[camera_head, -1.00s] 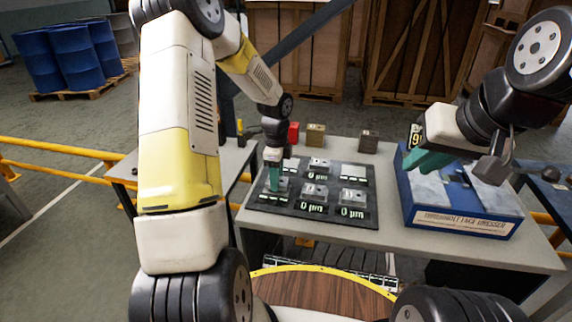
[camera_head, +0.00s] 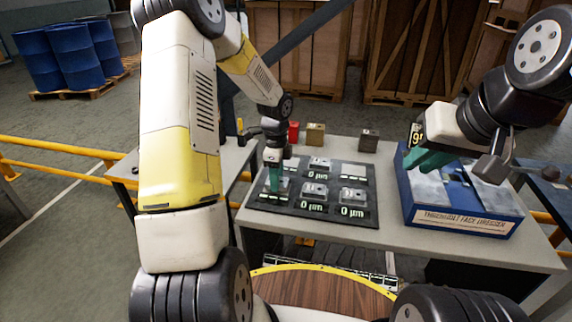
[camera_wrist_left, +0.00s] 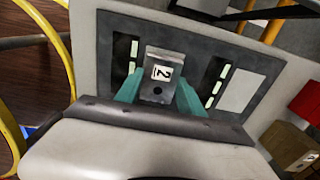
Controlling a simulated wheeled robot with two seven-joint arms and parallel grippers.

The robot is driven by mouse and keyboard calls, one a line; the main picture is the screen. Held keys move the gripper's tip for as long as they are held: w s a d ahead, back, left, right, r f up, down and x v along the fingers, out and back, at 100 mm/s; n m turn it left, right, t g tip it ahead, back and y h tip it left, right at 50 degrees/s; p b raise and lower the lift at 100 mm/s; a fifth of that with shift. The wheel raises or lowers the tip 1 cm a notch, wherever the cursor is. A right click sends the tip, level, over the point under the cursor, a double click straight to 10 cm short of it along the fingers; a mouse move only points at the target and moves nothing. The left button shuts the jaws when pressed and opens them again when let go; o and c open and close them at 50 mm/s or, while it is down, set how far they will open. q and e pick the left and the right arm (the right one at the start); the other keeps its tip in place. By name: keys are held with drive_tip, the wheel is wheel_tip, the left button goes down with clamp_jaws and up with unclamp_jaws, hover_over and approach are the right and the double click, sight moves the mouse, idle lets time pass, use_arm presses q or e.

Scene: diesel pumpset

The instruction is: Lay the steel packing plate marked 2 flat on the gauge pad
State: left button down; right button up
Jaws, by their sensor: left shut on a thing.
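The grey steel plate marked 2 (camera_wrist_left: 158,74) sits between the teal fingers of my left gripper (camera_wrist_left: 160,98) in the left wrist view. My left gripper (camera_head: 273,180) is shut on it, low over the left side of the dark gauge board (camera_head: 262,211). In the head view the fingers mostly hide this plate. I cannot tell whether it touches the board. The board carries pale readouts and several other small grey plates; two front readouts show 0 µm. My right gripper (camera_head: 425,159) has its teal fingers apart, above the left part of the blue face dresser.
The blue face dresser (camera_head: 466,222) stands on the right of the grey table (camera_head: 385,236). Red (camera_head: 293,132), tan (camera_head: 315,134) and dark brown (camera_head: 368,141) blocks stand behind the board. Bare table lies between board and dresser.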

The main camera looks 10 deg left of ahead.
use_arm(q)
drive_tip(key=shift+f, duration=0.35)
drive_tip(key=c, duration=0.6)
unclamp_jaws()
drive_tip(key=shift+c, duration=0.2)
wheel_tip(320, 180, up, 8)
drive_tip(key=shift+f, duration=0.1)
wheel_tip(320, 180, up, 6)
